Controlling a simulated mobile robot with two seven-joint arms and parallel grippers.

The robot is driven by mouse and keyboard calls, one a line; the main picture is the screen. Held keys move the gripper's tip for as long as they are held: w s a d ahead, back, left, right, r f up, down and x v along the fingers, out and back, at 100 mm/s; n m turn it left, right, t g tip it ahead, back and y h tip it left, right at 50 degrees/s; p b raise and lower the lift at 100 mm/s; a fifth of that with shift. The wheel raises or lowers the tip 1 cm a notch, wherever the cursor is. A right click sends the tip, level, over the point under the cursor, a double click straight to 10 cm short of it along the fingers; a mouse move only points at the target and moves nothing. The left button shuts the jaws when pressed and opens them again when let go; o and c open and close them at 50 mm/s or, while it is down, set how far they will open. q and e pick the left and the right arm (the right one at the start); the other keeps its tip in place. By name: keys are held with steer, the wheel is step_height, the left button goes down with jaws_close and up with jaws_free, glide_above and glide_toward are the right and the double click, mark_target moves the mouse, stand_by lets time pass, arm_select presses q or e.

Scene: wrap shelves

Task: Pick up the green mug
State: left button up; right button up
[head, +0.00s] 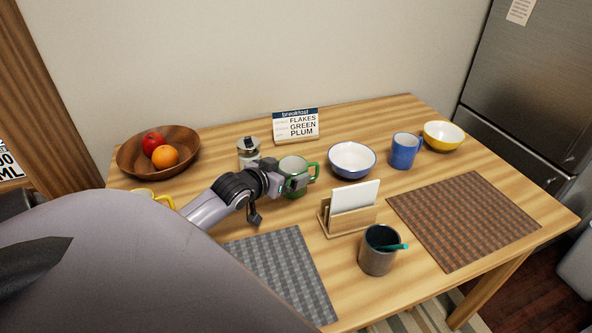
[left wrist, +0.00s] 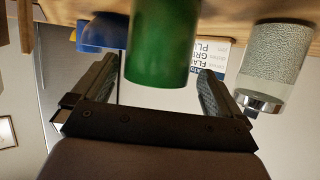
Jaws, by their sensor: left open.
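The green mug (head: 294,163) stands upright on the wooden table, with a pale inside and its handle to the right. My left gripper (head: 287,186) is at its near side and hides part of its lower body. In the left wrist view, which looks upside down, the green mug (left wrist: 163,40) is between the two spread fingers of my left gripper (left wrist: 160,82). The fingers are open, with gaps on both sides of the mug. My right gripper is not in view.
A glass jar (head: 248,150) stands just left of the mug, a breakfast sign (head: 296,124) behind. A white bowl (head: 351,158), blue mug (head: 405,150) and napkin holder (head: 347,222) are to the right. A yellow mug (head: 153,195) is partly hidden by my arm.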

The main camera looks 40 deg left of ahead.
mark_target(300, 165)
arm_select(q)
steer(key=shift+x, duration=1.85)
steer(key=shift+d, duration=0.15)
steer(key=c, duration=0.9)
steer(key=shift+c, duration=1)
steer(key=shift+r, duration=0.15)
